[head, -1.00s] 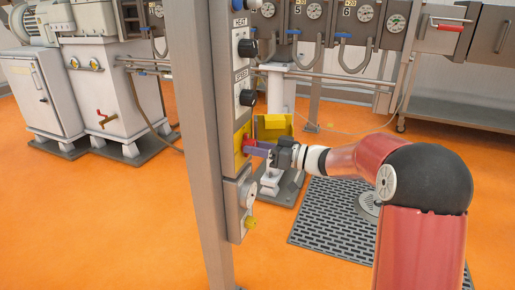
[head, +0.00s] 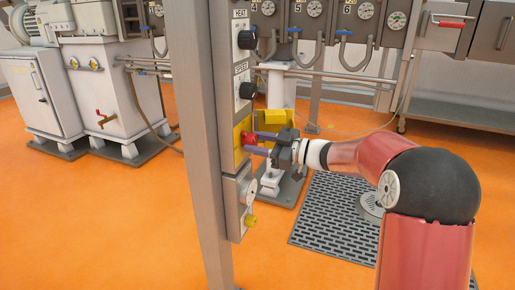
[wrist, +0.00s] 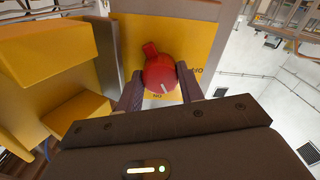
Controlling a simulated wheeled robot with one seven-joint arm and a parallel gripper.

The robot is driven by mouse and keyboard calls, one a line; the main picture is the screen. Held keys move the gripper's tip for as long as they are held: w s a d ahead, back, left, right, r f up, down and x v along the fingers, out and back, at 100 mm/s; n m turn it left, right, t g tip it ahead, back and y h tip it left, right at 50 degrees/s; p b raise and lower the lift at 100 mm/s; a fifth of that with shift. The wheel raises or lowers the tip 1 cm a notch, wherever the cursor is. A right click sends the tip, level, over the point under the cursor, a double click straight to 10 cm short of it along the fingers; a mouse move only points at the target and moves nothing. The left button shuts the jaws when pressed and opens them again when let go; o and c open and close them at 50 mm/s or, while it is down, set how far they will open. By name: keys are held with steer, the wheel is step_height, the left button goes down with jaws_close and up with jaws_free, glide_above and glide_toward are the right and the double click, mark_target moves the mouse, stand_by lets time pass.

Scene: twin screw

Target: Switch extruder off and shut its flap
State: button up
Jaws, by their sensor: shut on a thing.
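A red rotary knob (wrist: 159,75) sits on a yellow plate (wrist: 128,30) on the grey control post. My gripper (wrist: 158,82) has one finger on each side of the knob and is shut on it. The knob's raised grip points up and slightly left in the wrist view; a pale mark shows at its lower edge. In the head view the knob (head: 248,139) is partly hidden by my gripper (head: 262,142). A yellow box-shaped flap (wrist: 45,55) stands open beside the plate, left of my gripper; it also shows in the head view (head: 273,117).
Black knobs (head: 246,90) sit above on the post (head: 205,150); a grey dial (head: 250,193) and yellow button (head: 250,220) sit below. A floor grating (head: 335,215) lies to the right. Orange floor (head: 100,230) is clear at left.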

steer(key=n+b, duration=0.2)
steer(key=n, duration=0.1)
steer(key=n+b, duration=0.2)
steer(key=n, duration=0.1)
steer(key=shift+f+n+b, duration=0.2)
steer(key=shift+n+b, duration=0.1)
steer(key=shift+b, duration=0.05)
steer(key=n+b, duration=0.2)
steer(key=n, duration=0.1)
steer(key=shift+b, duration=0.3)
steer(key=shift+r+n+b, duration=0.15)
steer(key=shift+n+b, duration=0.7)
steer(key=shift+n, duration=0.35)
steer(key=o, duration=1)
steer(key=v, duration=0.7)
steer(key=shift+s+d+r, duration=0.1)
steer(key=shift+d, duration=0.3)
